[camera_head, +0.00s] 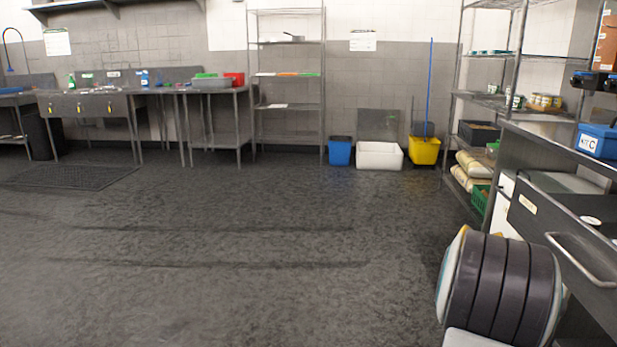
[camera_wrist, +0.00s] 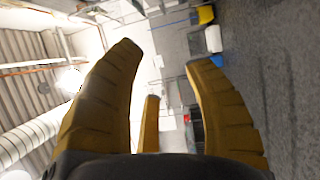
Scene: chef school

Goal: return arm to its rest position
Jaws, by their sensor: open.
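My gripper (camera_wrist: 165,55) shows in the wrist view with its yellow-brown fingers spread apart. Nothing is between them. The wrist picture is turned on its side, with the ceiling at the left and the dark floor at the right. In the head view my gripper is not seen. A dark, ribbed arm joint of mine with pale ends shows at the lower right, beside the drawer front (camera_head: 565,250).
The dark floor (camera_head: 230,240) ahead is wide and clear. A counter with a drawer and a blue box (camera_head: 598,140) stands close at the right. A blue bin (camera_head: 340,152), a white bin (camera_head: 379,156) and a yellow bucket (camera_head: 424,150) stand by the back wall.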

